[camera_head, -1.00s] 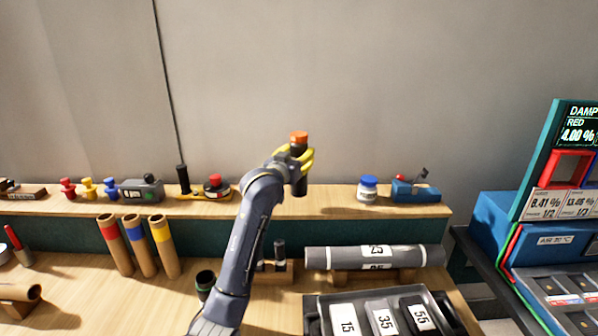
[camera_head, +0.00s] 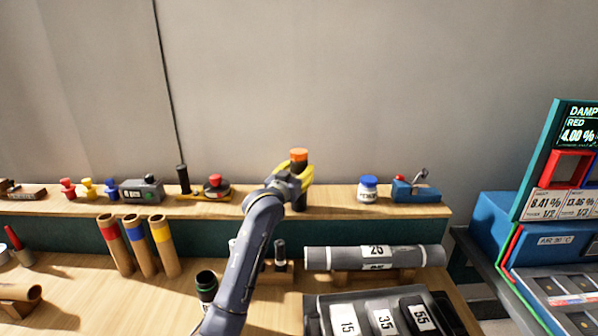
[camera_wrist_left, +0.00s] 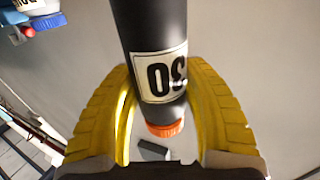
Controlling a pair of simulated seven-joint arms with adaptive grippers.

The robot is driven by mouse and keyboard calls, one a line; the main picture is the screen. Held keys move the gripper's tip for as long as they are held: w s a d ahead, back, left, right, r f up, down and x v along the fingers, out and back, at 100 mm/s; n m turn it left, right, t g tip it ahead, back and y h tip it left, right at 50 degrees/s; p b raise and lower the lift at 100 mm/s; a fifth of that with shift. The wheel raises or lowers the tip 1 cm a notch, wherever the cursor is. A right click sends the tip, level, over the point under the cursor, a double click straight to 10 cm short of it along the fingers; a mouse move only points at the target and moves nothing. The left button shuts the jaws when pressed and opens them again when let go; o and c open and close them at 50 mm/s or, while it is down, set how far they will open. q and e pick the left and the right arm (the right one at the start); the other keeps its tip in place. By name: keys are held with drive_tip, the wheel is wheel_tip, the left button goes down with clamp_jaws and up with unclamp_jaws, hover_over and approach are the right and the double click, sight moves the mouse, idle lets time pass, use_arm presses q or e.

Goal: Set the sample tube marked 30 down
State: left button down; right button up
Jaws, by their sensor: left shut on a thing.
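The sample tube marked 30 (camera_head: 300,202) is black with an orange cap and stands roughly upright in my left gripper (camera_head: 296,178). Its lower end is over the wooden shelf (camera_head: 335,201); I cannot tell whether it touches. In the left wrist view the tube (camera_wrist_left: 148,30) shows its white label with 30 upside down. The yellow fingers of the left gripper (camera_wrist_left: 160,105) are shut around the tube, one on each side. My right gripper is not in view.
On the shelf, a blue-capped jar (camera_head: 368,190) and a blue device (camera_head: 415,191) stand to the right, and a red-topped item (camera_head: 215,186) to the left. Bare shelf lies between tube and jar. Below are a grey roll (camera_head: 335,258) and a tray (camera_head: 312,300) of numbered rolls.

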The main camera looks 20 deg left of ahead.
use_arm(q)
drive_tip(key=shift+f, duration=0.15)
drive_tip(key=c, duration=0.7)
unclamp_jaws()
drive_tip(key=shift+o, duration=0.2)
drive_tip(key=s+a, duration=0.1)
drive_tip(key=s, duration=1.1)
drive_tip(key=shift+a, duration=0.15)
